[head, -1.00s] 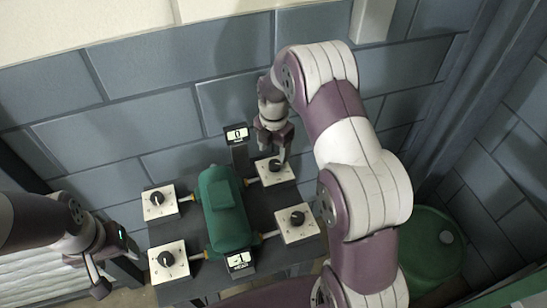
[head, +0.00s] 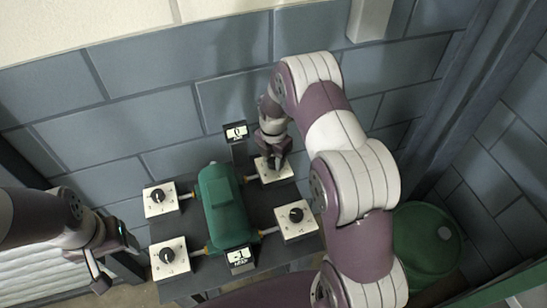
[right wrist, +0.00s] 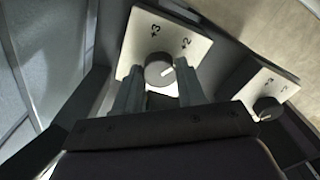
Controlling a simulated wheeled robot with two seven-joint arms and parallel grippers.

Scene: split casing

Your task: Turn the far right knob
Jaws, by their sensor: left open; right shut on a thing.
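The far right knob (right wrist: 159,70) is a dark round knob with a white pointer line on a white plate (head: 283,176) with number marks. In the right wrist view the pointer aims toward the +2 mark. My right gripper (head: 272,163) is down at this plate, its fingers shut on the knob from both sides. In the head view the gripper hides most of the knob. My left gripper (head: 103,275) is open and empty at the lower left, apart from the plates.
A green casing (head: 223,208) stands mid-table with displays reading 0 (head: 236,133) and apparently -1 (head: 239,256). Other knobs are near right (head: 296,215), far left (head: 158,196) and near left (head: 167,255). A green barrel (head: 425,245) stands right, beyond my right arm.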

